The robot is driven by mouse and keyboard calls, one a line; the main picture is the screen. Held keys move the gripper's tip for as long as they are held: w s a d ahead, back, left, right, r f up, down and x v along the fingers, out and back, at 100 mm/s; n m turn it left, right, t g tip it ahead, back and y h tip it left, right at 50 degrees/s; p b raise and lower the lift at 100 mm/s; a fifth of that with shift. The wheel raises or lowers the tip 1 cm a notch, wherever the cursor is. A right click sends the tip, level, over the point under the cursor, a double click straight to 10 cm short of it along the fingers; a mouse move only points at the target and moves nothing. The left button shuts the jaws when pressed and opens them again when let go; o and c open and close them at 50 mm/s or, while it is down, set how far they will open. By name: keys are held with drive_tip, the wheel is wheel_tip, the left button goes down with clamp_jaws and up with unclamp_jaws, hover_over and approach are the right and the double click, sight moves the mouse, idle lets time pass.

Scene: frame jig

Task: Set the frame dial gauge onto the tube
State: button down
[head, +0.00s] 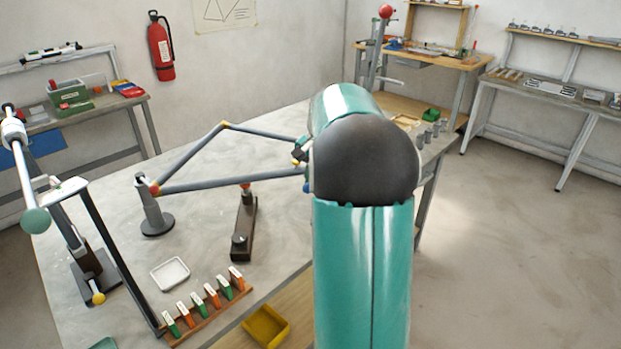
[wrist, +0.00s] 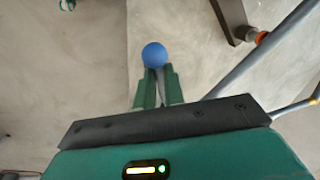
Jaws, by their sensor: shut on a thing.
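My gripper (wrist: 157,74) is shut in the wrist view on a thing with a blue ball (wrist: 154,55) at its end and a thin grey part between the fingers. Most of it is hidden, so I cannot tell whether it is the dial gauge. In the wrist view a tube (wrist: 268,50) runs diagonally right of my gripper, apart from the fingers.
A white tray (head: 170,274), a rack of coloured tags (head: 210,312) and a yellow bin (head: 266,328) are at the front. A tall grey stand (head: 72,236) is at left. Bare tabletop (head: 100,180) lies between.

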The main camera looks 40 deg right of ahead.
idle(0.3)
drive_tip(key=c, duration=1.5)
unclamp_jaws()
drive_tip(key=shift+s+r, duration=0.1)
wheel_tip(320, 180, up, 14)
drive_tip(key=s, duration=0.2)
drive_tip(key=shift+d+f, duration=0.25)
drive_tip(key=shift+d, duration=0.2)
